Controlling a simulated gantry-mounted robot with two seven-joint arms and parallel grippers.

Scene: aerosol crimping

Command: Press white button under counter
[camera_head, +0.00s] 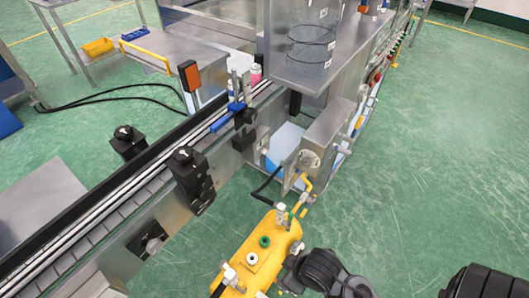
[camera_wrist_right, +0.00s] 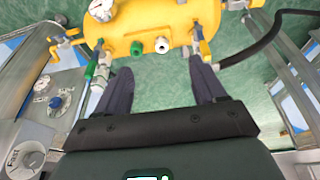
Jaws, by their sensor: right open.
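A small round white button-like part (camera_head: 252,259) sits on the yellow tank (camera_head: 240,281) at the lower middle of the head view, beside a similar green part (camera_head: 264,242). In the right wrist view the white part (camera_wrist_right: 162,45) is near the top centre, right of the green part (camera_wrist_right: 137,48). My right gripper (camera_wrist_right: 161,70) is open and empty. Its two dark fingers point toward the tank, and the white part lies between their directions, apparently just past the tips. I cannot tell whether anything touches. No other white button is clear. My left gripper is not in view.
A long conveyor (camera_head: 115,205) with black brackets runs diagonally on the left. A steel box with yellow pipes (camera_head: 325,140) stands above the tank. In the wrist view a black hose (camera_wrist_right: 262,40) is right of the tank and a dial panel (camera_wrist_right: 30,160) is left.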

